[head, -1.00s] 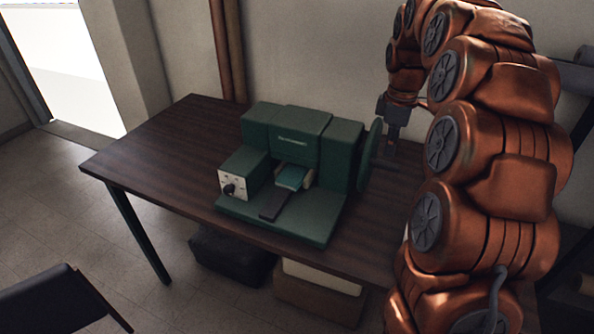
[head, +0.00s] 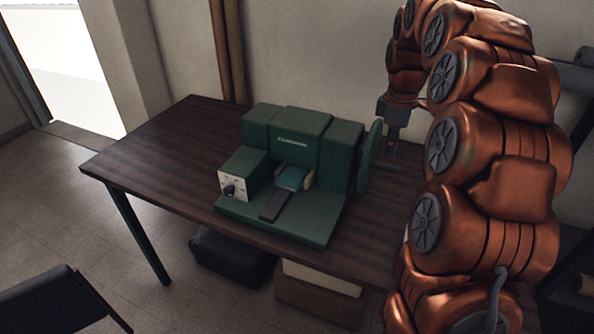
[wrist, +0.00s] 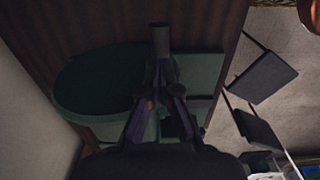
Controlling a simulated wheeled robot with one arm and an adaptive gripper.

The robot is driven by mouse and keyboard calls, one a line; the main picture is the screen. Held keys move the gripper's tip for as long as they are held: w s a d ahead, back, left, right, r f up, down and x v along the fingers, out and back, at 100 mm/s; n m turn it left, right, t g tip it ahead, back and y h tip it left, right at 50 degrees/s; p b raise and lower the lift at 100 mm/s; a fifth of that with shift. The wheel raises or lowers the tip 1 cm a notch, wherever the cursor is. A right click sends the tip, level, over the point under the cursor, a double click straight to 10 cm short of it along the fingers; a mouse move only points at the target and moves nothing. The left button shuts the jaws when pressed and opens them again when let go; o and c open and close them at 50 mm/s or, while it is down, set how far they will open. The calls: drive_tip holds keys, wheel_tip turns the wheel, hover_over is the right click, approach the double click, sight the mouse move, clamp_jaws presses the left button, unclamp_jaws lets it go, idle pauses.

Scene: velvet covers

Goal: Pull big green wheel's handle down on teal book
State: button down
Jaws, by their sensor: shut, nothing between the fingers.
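The big green wheel (head: 370,157) stands edge-on at the right side of the green machine (head: 303,136); it also shows as a green disc (wrist: 92,78) in the wrist view. Its dark cylindrical handle (wrist: 159,39) shows just past my fingertips in the wrist view. My gripper (wrist: 160,66) is shut and empty, its fingers meeting close to the handle; I cannot tell whether they touch. In the head view my gripper (head: 391,150) points down just right of the wheel. The teal book (head: 292,178) lies in the machine's middle opening, clear of the gripper.
The machine stands on a dark wooden table (head: 160,150) whose left part is bare. A control box with a dial (head: 233,186) is at the machine's left front. A wall is behind, boxes (head: 318,290) are under the table, and a chair (head: 60,300) is at lower left.

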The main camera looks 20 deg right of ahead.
sight(386, 166)
drive_tip(key=shift+f+b, duration=0.45)
drive_tip(key=shift+f, duration=0.65)
drive_tip(key=shift+s+a+f+b, duration=0.2)
drive_tip(key=shift+f+b, duration=0.2)
drive_tip(key=shift+f, duration=0.2)
drive_tip(key=shift+s+f+b, duration=0.1)
drive_tip(key=shift+f+b, duration=0.2)
drive_tip(key=shift+f, duration=0.4)
